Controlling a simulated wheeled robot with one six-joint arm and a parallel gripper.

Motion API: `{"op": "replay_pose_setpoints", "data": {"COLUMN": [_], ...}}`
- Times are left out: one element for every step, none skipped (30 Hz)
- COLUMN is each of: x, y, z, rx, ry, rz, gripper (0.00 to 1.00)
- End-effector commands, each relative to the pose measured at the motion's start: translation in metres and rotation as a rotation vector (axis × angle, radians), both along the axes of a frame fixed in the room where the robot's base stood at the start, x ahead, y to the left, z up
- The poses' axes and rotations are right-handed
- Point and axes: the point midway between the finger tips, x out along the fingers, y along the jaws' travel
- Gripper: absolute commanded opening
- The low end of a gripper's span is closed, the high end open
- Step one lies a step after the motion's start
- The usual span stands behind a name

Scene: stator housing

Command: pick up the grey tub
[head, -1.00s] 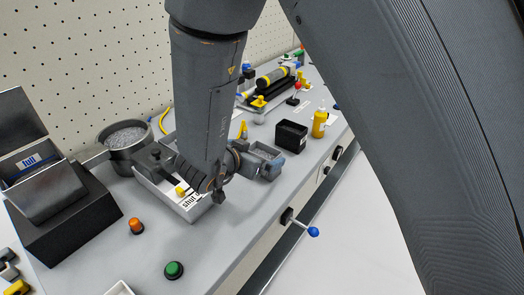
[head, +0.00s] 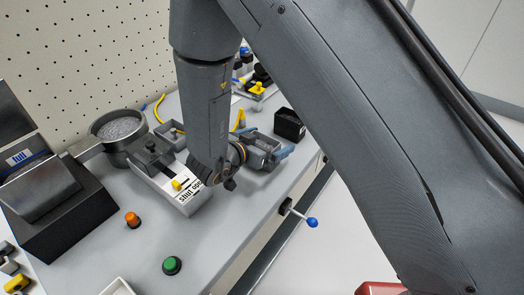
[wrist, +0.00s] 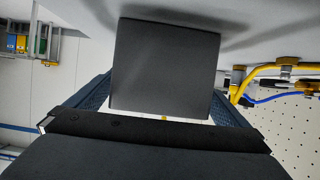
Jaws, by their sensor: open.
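A white-labelled box (head: 178,190) and a round pot (head: 120,130) are left of my arm. A blue-knobbed lever (head: 312,222) sticks out from the bench front.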

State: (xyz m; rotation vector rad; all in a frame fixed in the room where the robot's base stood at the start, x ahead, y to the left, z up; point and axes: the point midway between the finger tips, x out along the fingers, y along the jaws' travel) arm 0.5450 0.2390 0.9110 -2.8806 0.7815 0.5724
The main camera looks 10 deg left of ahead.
Motion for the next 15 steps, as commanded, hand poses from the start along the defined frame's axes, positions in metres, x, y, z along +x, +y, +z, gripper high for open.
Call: {"op": "replay_pose_setpoints", "data": {"x": [0.0014,0.0017,0.0020,0.0019,0.0020,0.0020,0.0020,0.0020,0.0020,0.0019,0.0019,0.0020,0.0020,0.0020,0.0020], "y": [-0.0015,-0.0017,-0.0019,-0.0018,-0.0019,-0.0020,-0.0020,-0.0021,-0.0021,-0.0022,-0.0022,-0.0022,-0.0022,-0.0022,-0.0022], "z": [-0.0008,-0.0011,-0.0012,-0.0013,-0.0012,-0.0012,-0.0012,-0.0012,-0.0011,-0.0011,-0.0011,-0.0011,-0.0011,-0.0011,-0.0011], "rx": [0.000,0.000,0.000,0.000,0.000,0.000,-0.001,-0.001,-0.001,-0.001,-0.001,-0.001,-0.001,-0.001,-0.001], "ry": [0.000,0.000,0.000,0.000,0.000,0.000,0.000,0.000,0.000,0.000,0.000,0.000,0.000,0.000,0.000], "rz": [-0.001,-0.001,-0.001,-0.001,-0.001,-0.001,-0.002,-0.002,-0.002,-0.002,-0.002,-0.002,-0.002,-0.002,-0.002], "gripper": [1.00,1.00,1.00,1.00,1.00,1.00,1.00,0.97,0.90,0.85,0.80,0.73,0.68,0.63,0.56]}}
